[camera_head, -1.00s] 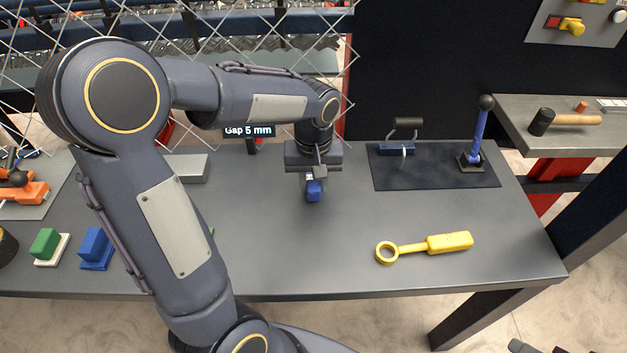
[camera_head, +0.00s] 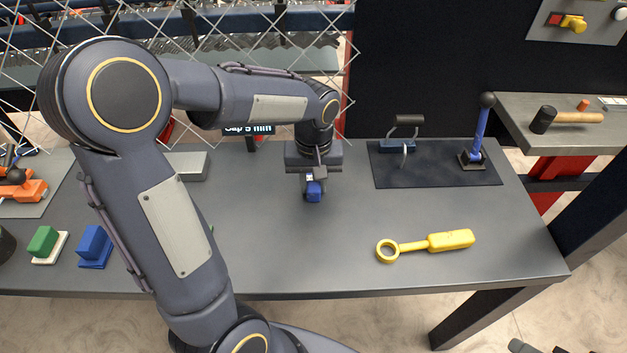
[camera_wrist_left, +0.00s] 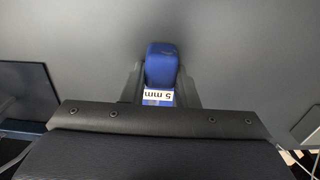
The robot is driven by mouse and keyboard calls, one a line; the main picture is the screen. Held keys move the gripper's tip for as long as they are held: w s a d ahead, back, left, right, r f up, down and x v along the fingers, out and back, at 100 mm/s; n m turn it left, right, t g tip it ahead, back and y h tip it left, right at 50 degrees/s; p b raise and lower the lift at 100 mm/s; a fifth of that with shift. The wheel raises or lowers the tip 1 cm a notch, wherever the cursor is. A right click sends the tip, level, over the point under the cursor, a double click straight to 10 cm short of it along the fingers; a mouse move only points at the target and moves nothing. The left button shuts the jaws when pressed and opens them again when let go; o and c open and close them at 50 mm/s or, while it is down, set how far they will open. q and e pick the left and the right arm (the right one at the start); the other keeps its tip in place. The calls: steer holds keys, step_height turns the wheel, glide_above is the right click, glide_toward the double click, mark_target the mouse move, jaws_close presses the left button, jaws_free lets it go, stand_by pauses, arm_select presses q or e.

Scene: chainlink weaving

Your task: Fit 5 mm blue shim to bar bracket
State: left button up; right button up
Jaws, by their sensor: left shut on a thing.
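My left gripper (camera_head: 314,182) is shut on a blue shim (camera_head: 314,193), over the middle of the grey bench. In the left wrist view the blue shim (camera_wrist_left: 161,68) sits between the two fingers (camera_wrist_left: 158,85), and a white label on it reads "5 mm". Whether the shim touches the bench I cannot tell. A small dark display (camera_head: 248,130) reading "Gap 5 mm" is behind, partly covered by my left arm. I cannot make out the bar bracket for certain; my arm hides part of the bench. My right gripper is not in view.
A yellow ring-ended tool (camera_head: 430,244) lies at the front right of the bench. A dark mat (camera_head: 430,175) with a clamp (camera_head: 398,146) and blue lever (camera_head: 477,135) is behind it. Green (camera_head: 43,241) and blue (camera_head: 94,245) blocks stand at left. Chainlink mesh (camera_head: 270,20) rises behind.

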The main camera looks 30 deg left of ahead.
arm_select(q)
steer(key=shift+w+a, duration=0.15)
steer(key=shift+w, duration=0.05)
steer(key=shift+w+a+p, duration=0.3)
steer(key=shift+w+a, duration=0.2)
steer(key=shift+w, duration=0.35)
steer(key=shift+w+a+p, duration=0.3)
steer(key=shift+w+a, duration=0.2)
steer(key=shift+w, duration=0.3)
steer(key=o, duration=1.1)
steer(key=shift+c, duration=0.2)
steer(key=shift+r, duration=0.1)
step_height(320, 180, up, 8)
steer(key=shift+f, duration=0.2)
